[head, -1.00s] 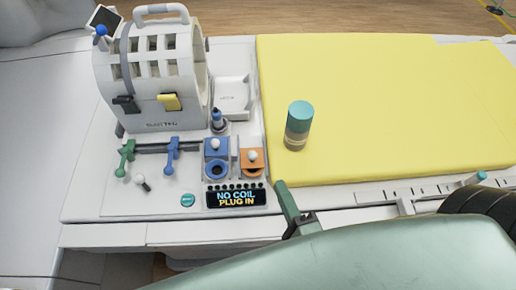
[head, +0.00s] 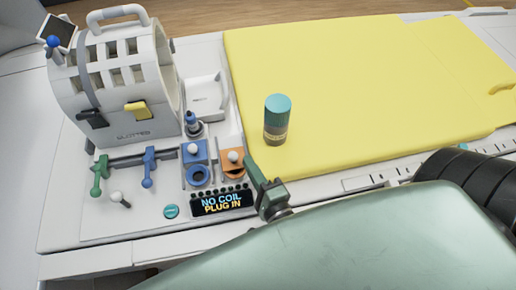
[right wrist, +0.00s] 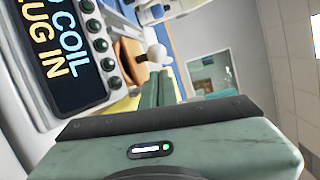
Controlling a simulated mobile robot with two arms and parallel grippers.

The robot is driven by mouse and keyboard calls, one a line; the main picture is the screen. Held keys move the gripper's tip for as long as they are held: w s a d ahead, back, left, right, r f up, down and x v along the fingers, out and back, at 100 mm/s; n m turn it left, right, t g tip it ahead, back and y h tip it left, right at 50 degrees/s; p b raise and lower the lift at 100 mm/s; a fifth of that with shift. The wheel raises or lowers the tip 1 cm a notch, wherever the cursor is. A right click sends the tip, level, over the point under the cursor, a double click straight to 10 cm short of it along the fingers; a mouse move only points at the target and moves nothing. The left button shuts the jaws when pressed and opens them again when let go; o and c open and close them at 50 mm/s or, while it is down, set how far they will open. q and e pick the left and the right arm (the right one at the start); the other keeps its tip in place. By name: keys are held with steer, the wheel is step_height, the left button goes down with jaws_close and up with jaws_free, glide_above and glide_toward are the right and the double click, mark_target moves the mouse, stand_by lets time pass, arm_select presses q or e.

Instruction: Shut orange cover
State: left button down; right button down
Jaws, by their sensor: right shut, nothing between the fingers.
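The orange cover (head: 225,155) with its white knob (head: 233,156) sits on the console, right of a blue cover (head: 188,156) with a similar knob. A dark opening shows at the orange part's front edge. My right gripper (head: 250,163) is shut and empty, its tips close to the right side of the orange cover; I cannot tell if they touch. In the right wrist view the shut fingers (right wrist: 158,88) point toward the orange cover (right wrist: 127,58) and its white knob (right wrist: 157,54). My left gripper is not in view.
A display reading "NO COIL PLUG IN" (head: 222,203) lies just in front of the covers. A teal-topped cylinder (head: 277,120) stands on the yellow pad (head: 350,80). A white slotted coil housing (head: 125,75) and green and blue levers (head: 149,168) are to the left.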

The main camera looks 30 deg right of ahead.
steer(key=shift+w+f+p, duration=0.1)
steer(key=shift+w+p, duration=0.25)
steer(key=shift+w, duration=1.1)
steer(key=s, duration=0.3)
steer(key=shift+a+f, duration=0.1)
steer(key=shift+a, duration=0.25)
steer(key=shift+s, duration=0.1)
steer(key=shift+a, duration=0.1)
